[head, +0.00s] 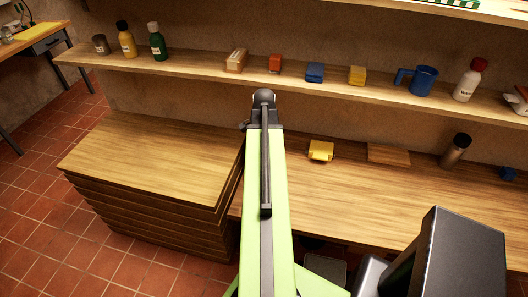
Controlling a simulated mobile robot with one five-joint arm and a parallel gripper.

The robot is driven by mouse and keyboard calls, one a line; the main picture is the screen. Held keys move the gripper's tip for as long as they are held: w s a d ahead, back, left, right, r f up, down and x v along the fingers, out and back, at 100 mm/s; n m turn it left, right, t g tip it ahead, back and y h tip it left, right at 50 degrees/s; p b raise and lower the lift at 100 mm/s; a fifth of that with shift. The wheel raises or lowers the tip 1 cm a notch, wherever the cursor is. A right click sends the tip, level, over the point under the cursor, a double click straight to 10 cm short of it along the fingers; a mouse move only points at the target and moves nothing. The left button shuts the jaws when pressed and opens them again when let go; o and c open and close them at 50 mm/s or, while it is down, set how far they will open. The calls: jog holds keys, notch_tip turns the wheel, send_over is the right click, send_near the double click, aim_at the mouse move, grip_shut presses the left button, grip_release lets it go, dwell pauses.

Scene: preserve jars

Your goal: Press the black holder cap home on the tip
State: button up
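I cannot make out the black holder cap or the tip in the head view. My green arm reaches up the middle of the picture towards the back shelf and ends in a dark joint. No gripper fingers show beyond that joint, so I cannot see whether they hold anything. The arm hides part of the workbench and the wall behind it.
A workbench (365,196) bears a yellow block (320,151), a wooden board (388,155) and a dark bottle (455,150). The wooden drawer unit (150,165) on the left has a clear top. The shelf (200,66) holds bottles, blocks and a blue mug (423,80).

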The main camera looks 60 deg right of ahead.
jog(key=shift+f, duration=0.25)
jog(key=o, duration=1.2)
jog(key=shift+r, duration=0.1)
notch_tip(320, 180, up, 17)
jog(key=p, duration=1.7)
jog(key=shift+r, duration=0.2)
